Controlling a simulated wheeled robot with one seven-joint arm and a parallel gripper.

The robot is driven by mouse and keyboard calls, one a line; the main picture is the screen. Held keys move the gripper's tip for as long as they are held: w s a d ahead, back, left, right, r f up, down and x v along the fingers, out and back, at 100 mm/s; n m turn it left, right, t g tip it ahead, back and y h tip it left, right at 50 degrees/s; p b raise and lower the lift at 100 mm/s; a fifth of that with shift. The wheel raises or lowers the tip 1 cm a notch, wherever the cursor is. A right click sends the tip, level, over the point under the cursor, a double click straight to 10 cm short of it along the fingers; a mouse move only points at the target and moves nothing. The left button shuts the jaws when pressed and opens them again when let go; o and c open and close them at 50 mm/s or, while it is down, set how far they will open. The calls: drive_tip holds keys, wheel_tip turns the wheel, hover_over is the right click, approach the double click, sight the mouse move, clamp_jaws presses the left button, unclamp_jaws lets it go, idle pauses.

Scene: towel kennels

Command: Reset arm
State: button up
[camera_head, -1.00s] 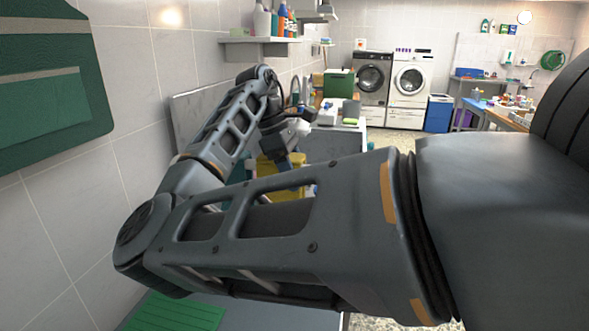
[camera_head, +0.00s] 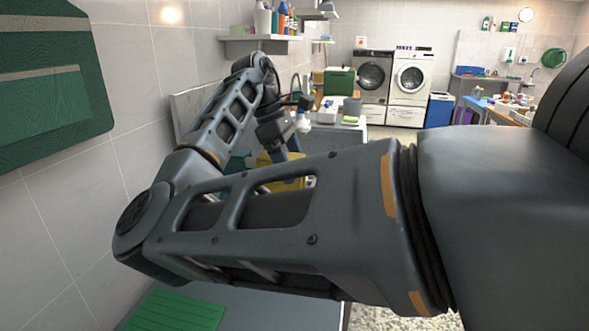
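My arm reaches from the right edge across the view, bends at an elbow at the left, and runs back towards the counter. My gripper (camera_head: 292,140) is at the far end of the arm, small and partly hidden behind my own arm links. It hangs in front of the counter's left part, near a yellow container (camera_head: 283,172). I cannot make out its fingers or whether they are open or shut. I see nothing clearly held in it.
A tiled wall with a green panel (camera_head: 50,90) is close on the left. A shelf with bottles (camera_head: 265,38) sits above the counter. A green box (camera_head: 339,80) stands on it. Washing machines (camera_head: 409,85) and a blue bin (camera_head: 439,109) stand at the back, beyond open floor.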

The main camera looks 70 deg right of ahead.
drive_tip(key=v, duration=0.5)
drive_tip(key=shift+r, duration=0.3)
